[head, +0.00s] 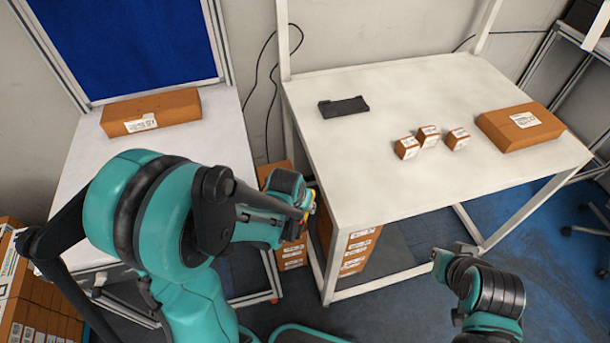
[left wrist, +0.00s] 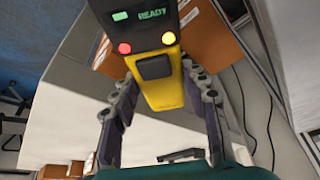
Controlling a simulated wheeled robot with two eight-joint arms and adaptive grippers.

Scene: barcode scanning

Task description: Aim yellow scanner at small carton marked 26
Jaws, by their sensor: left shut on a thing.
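Three small cartons sit close together on the white table: a left one (head: 406,148), a middle one (head: 428,137) and a right one (head: 457,139). Their labels are too small to read, so I cannot tell which is marked 26. My left gripper (head: 303,204) is shut on the yellow scanner (left wrist: 160,92), left of the table's front left edge. In the head view the scanner is mostly hidden. In the left wrist view its screen reads READY, above a red and a yellow light. My right gripper (head: 440,262) is low in front of the table, its jaws unclear.
The white table (head: 365,190) has free room in front of the cartons. A black holder (head: 344,107) lies at its back left and a large flat carton (head: 520,128) at its right. A long carton (head: 151,112) lies on the left table. Boxes (head: 355,245) stand underneath.

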